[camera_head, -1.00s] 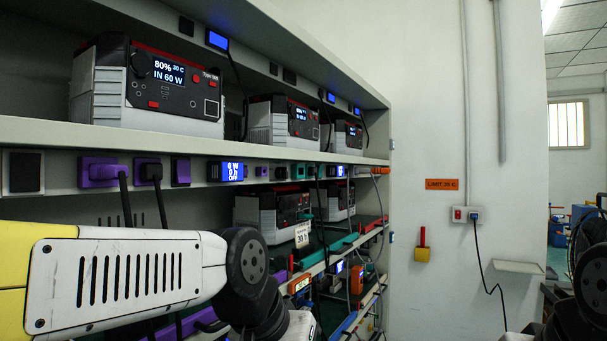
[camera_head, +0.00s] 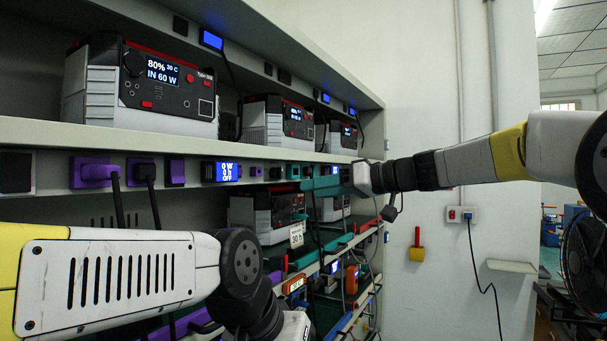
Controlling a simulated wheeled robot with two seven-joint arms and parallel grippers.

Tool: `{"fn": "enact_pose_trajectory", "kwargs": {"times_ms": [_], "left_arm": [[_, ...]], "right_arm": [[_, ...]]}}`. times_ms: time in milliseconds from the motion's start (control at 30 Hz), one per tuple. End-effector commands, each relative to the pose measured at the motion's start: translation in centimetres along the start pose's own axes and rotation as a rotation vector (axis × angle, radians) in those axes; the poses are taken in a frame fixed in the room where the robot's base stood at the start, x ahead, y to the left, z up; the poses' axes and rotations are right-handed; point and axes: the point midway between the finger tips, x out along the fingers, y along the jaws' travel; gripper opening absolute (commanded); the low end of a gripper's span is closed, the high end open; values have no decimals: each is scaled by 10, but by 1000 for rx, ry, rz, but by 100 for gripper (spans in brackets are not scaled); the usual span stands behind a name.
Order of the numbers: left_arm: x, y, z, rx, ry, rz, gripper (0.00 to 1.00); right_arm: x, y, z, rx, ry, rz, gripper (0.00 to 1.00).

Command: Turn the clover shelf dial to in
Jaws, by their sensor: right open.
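My right arm reaches in from the right. Its gripper (camera_head: 345,180) is open in front of the middle shelf edge, near the teal sockets. Its fingers are small here, and I see nothing held in them. I cannot make out a clover mark or tell which dial is the clover one; the gripper and wrist cover part of that shelf edge. A power station (camera_head: 155,95) on the upper shelf has a round black knob and reads 80%, 30 C, IN 60 W. My left arm crosses the lower left; its fingertips are out of view.
A blue shelf display (camera_head: 221,171) reads 0 W and OFF. Purple sockets (camera_head: 95,172) with plugs and hanging cables line the edge at left. More power stations stand on the shelves (camera_head: 275,122). Loose cables hang by the gripper.

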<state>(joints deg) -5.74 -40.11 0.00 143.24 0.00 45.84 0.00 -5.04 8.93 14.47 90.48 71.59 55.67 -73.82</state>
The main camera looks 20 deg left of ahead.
Motion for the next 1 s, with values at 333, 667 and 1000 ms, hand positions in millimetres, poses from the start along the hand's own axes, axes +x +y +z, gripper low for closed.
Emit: {"fn": "enact_pose_trajectory", "kwargs": {"times_ms": [333, 667, 1000], "left_arm": [[0, 0, 0, 0, 0, 0, 41], [0, 0, 0, 0, 0, 0, 41], [0, 0, 0, 0, 0, 0, 41]], "right_arm": [[31, 9, -46, -77, 155, -81, 49], [82, 5, -53, -76, 151, -80, 49], [95, 5, -55, -74, 152, -76, 49]]}}
